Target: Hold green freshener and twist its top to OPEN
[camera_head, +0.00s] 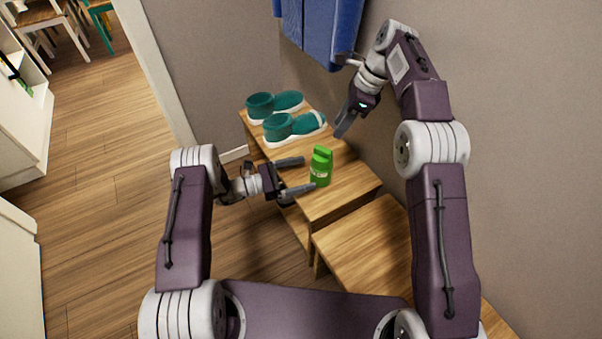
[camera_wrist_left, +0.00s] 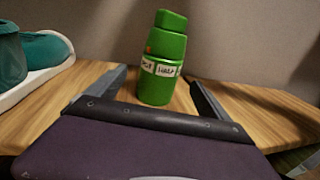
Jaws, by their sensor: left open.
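The green freshener (camera_head: 320,170) stands upright on the wooden bench (camera_head: 350,185). It has a white label band and a stepped green top, clear in the left wrist view (camera_wrist_left: 157,88). My left gripper (camera_head: 308,174) is open, level with the freshener, with its fingers pointing at it from the left. In the left wrist view the freshener stands just ahead, between the lines of the two fingers. I see no contact. My right gripper (camera_head: 343,122) is above the bench, behind and to the right of the freshener, pointing down and left. Its fingers overlap in view, so their opening is unclear.
A pair of teal shoes (camera_head: 291,127) with white soles stands on the bench behind the freshener. A blue garment (camera_head: 320,30) hangs on the wall above. The wall is close on the right. A lower wooden surface (camera_head: 370,245) in front is clear.

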